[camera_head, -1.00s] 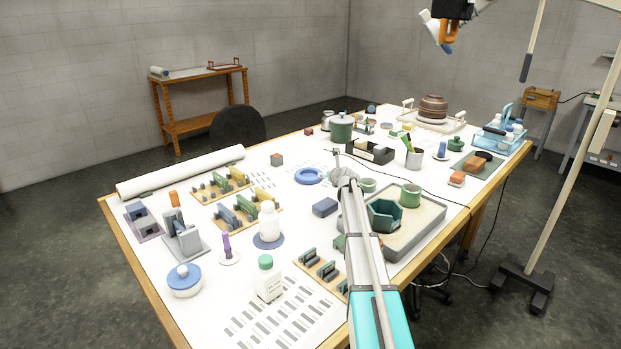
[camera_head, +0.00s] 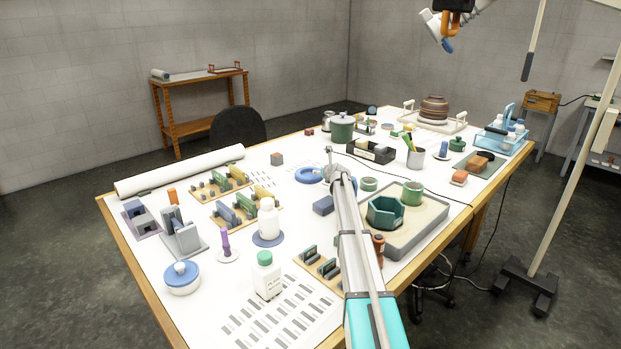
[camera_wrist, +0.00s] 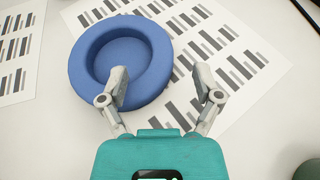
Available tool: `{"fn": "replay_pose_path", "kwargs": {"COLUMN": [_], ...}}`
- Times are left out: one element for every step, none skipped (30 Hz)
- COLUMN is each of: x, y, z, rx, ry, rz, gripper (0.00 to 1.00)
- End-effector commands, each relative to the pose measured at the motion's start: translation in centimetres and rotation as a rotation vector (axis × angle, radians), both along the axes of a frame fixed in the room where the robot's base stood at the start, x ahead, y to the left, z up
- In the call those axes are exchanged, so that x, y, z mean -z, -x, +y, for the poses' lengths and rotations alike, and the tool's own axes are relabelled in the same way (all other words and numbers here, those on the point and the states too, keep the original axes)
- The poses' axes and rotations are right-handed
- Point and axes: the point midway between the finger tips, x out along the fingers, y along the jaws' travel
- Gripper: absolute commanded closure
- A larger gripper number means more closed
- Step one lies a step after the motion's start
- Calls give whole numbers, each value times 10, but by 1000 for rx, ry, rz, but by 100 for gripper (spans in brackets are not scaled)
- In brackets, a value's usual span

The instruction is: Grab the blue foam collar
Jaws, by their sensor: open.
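The blue foam collar (camera_head: 304,176) is a thick ring lying flat on the white table near its middle. In the wrist view the collar (camera_wrist: 84,68) fills the upper left, lying over printed sheets. My gripper (camera_wrist: 161,82) is open and empty. Its left finger overlaps the collar's lower right rim in the picture, and its right finger is outside the ring over the printed sheet. I cannot tell the height of the fingers above the collar. In the head view my gripper (camera_head: 331,164) is just right of the collar and hides its right edge.
A dark blue block (camera_head: 323,205) sits in front of the collar. A green pot (camera_head: 342,128) and a black tray (camera_head: 371,152) stand behind. A grey tray (camera_head: 436,222) with a green hexagonal bowl (camera_head: 384,212) is at the right. Racks of upright pieces (camera_head: 236,212) are at the left.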

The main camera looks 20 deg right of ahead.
Motion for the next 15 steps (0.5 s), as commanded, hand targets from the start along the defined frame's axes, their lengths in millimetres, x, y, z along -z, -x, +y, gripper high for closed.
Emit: {"fn": "replay_pose_path", "kwargs": {"x": [0, 0, 0, 0, 0, 0, 1, 1, 2, 3, 4, 6, 7, 9, 10], "y": [0, 0, 0, 0, 0, 0, -1, -2, -5, -7, -10, -13, -17, -20, -25], "z": [0, 0, 0, 0, 0, -1, -1, -1, -1, -1, -1, -2, -2, -2, -2], "rx": [0, 0, 0, 0, 0, 0, 1, 1, 1, 1, 1, 1, 1, 1, 1], "ry": [0, 0, 0, 0, 0, 0, 0, 0, 0, 0, 0, 0, 0, 0, 0], "rz": [0, 0, 0, 0, 0, 0, 0, 0, 0, 0, 0, 0, 0, 0, 0], "gripper": [18, 18, 18, 18, 18, 18, 18, 18, 18, 18, 18, 18, 18, 18, 18]}}
